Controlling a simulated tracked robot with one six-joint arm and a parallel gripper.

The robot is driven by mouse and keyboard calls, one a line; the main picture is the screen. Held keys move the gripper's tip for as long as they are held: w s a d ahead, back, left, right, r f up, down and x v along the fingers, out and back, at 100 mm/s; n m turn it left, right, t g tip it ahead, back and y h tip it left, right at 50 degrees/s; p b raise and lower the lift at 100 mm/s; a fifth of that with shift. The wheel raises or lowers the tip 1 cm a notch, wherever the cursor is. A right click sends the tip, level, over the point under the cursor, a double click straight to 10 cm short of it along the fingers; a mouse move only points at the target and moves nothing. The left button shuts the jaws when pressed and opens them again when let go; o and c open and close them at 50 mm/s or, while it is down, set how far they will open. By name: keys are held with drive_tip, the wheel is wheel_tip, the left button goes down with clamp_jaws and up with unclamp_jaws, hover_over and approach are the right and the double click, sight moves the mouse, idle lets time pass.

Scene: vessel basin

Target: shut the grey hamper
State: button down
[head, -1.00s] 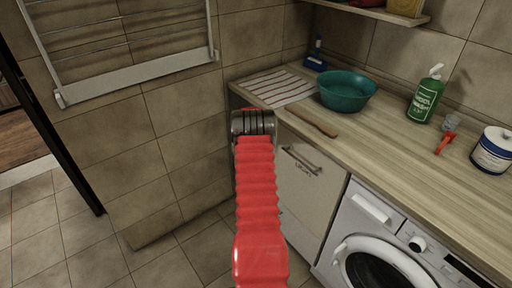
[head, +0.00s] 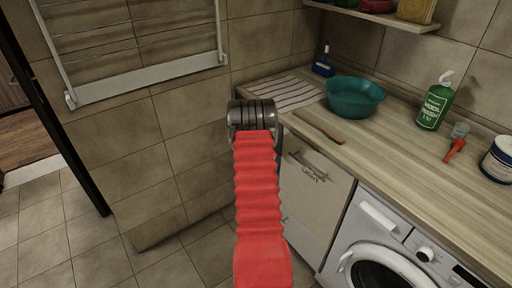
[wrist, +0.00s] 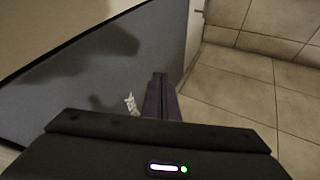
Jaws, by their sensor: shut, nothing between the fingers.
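The hamper (head: 305,215) is a pale grey front with a bar handle and a dark label, under the counter and left of the washing machine in the head view. My red-sleeved arm covers its left side. I cannot tell how far its front stands out. In the wrist view, a blue-grey panel (wrist: 75,85), seemingly the hamper front, fills the left, with a small white marking and a dark shadow on it. My gripper (wrist: 160,80) is shut and empty, in front of that panel; contact cannot be told. The fingers are hidden behind my arm in the head view.
A washing machine (head: 372,245) stands right of the hamper. The wooden counter (head: 405,150) above carries a teal bowl (head: 355,97), a green bottle (head: 433,107) and other items. A drying rack (head: 145,78) hangs on the left wall. Tiled floor (head: 75,245) is clear at left.

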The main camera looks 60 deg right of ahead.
drive_tip(key=v, duration=0.6)
drive_tip(key=shift+a+r, duration=0.2)
drive_tip(key=shift+r, duration=0.05)
idle(0.6)
